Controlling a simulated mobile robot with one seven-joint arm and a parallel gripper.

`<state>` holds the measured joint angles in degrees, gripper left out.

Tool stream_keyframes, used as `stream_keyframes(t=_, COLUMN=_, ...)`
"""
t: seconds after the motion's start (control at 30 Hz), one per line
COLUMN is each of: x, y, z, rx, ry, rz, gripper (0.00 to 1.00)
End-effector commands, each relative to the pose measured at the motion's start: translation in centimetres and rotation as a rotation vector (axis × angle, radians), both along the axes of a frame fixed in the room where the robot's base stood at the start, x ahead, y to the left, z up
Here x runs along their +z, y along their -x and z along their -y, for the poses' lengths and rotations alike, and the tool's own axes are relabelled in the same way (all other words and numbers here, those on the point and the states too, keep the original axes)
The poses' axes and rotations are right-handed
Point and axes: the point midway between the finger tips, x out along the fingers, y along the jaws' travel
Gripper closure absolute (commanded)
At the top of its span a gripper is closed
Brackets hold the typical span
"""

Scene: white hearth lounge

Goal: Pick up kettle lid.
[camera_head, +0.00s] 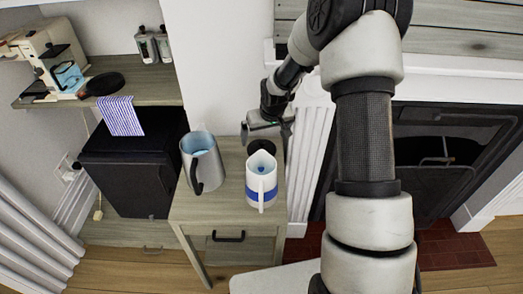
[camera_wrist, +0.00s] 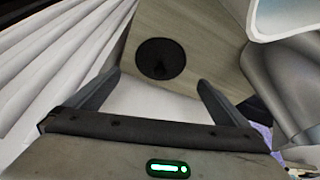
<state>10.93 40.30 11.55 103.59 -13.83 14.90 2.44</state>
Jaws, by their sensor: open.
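The kettle lid (camera_wrist: 160,58) is a dark round disc with a small knob, lying flat on the wooden cabinet top in the wrist view. In the head view its dark edge (camera_head: 262,145) shows at the back of the cabinet, mostly hidden behind the white jug. My gripper (camera_wrist: 158,79) is open and empty. In the wrist view the lid appears between and just beyond the fingertips, not touching them. In the head view my gripper (camera_head: 268,123) hangs by the cabinet's back edge, its fingers hard to make out.
A white jug with a blue band (camera_head: 262,184) stands just in front of the lid. A grey metal jug with a black handle (camera_head: 204,164) stands to its left. A fireplace (camera_head: 440,150) lies to the right.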

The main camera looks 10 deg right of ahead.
Motion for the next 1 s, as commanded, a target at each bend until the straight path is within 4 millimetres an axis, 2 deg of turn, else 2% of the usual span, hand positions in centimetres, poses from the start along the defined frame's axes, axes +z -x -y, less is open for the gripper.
stream_keyframes(t=0.07, x=-1.0, y=-0.4, z=-0.1, rx=0.001, ry=0.0, rz=0.0, gripper=0.0)
stream_keyframes(t=0.27, x=-2.1, y=-0.9, z=-0.1, rx=0.002, ry=0.001, rz=0.001, gripper=0.0)
stream_keyframes(t=0.5, x=-5.4, y=-2.3, z=-0.3, rx=0.001, ry=0.0, rz=-0.001, gripper=0.0)
stream_keyframes(t=0.6, x=-6.2, y=-2.7, z=-0.3, rx=0.001, ry=0.0, rz=0.0, gripper=0.0)
stream_keyframes(t=0.87, x=-6.3, y=-2.9, z=-0.3, rx=0.001, ry=0.001, rz=0.001, gripper=0.0)
stream_keyframes(t=1.0, x=-6.3, y=-2.9, z=-0.3, rx=0.001, ry=0.0, rz=0.001, gripper=0.22)
